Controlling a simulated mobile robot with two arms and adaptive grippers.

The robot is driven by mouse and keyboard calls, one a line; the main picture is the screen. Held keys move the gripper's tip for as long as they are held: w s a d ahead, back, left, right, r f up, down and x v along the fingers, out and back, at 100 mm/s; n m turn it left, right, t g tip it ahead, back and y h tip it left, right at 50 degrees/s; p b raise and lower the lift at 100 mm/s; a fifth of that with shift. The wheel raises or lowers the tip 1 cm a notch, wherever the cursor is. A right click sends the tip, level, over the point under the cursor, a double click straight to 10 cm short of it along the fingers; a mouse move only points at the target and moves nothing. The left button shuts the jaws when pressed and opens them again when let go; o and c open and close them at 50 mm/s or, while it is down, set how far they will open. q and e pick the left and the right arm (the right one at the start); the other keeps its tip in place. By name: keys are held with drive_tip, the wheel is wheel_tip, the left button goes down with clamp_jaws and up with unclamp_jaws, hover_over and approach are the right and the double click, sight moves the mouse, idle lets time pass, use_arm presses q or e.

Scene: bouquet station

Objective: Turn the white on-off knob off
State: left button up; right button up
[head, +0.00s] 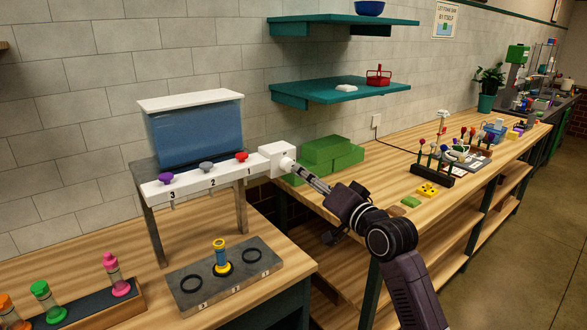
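The white on-off knob (286,163) is on the front of the white box at the right end of the dispenser's bar (220,178). My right gripper (294,167) reaches in from the right with its fingertips at the knob. The fingers look close together, seen nearly end-on along the arm. They overlap the knob, so I cannot tell whether they grip it. The knob's exact angle is too small to read. My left gripper is not in view.
A blue tank (195,133) stands behind the bar, which carries purple (166,178), grey (206,167) and red (242,157) knobs. Below, a yellow-and-blue vial (221,258) stands on a grey ringed plate (250,290). Green boxes (330,155) sit close behind my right gripper.

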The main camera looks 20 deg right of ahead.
sight(290, 166)
drive_tip(key=p+x, duration=0.1)
drive_tip(key=x, duration=0.5)
drive_tip(key=shift+w+a+f+p, duration=0.2)
drive_tip(key=shift+w+p, duration=0.2)
drive_tip(key=shift+w, duration=0.3)
drive_tip(key=c, duration=1.2)
